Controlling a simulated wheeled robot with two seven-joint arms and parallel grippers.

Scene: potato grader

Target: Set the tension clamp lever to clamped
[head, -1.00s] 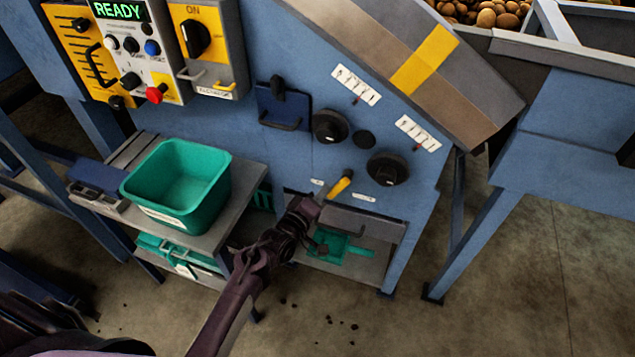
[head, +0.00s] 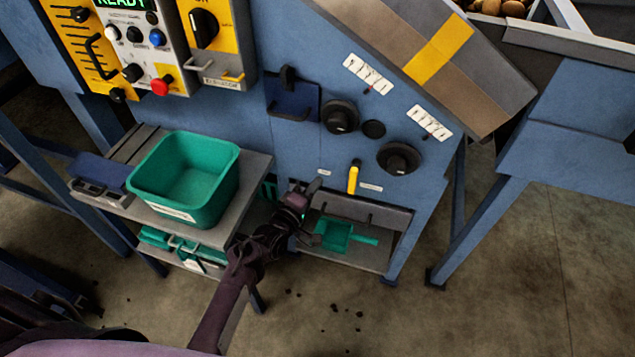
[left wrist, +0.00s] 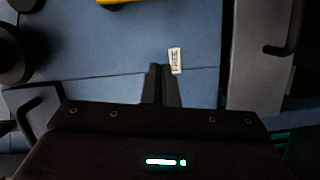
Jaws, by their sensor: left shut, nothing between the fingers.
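The tension clamp lever (head: 353,178) has a yellow handle on the blue front panel. It stands nearly upright in the head view, between two small white labels, its lower end nearer the right label (head: 370,187). The left label (head: 323,172) reads FREE in the left wrist view (left wrist: 175,60); the right one is too small to read. My left gripper (head: 317,184) is shut and empty, left of the lever and apart from it. Its closed fingers (left wrist: 162,84) show beside the FREE label, with a bit of yellow (left wrist: 115,2) at the top edge. My right gripper is not in view.
A green bin (head: 183,175) stands on a side shelf at left. The floor at right is mostly clear.

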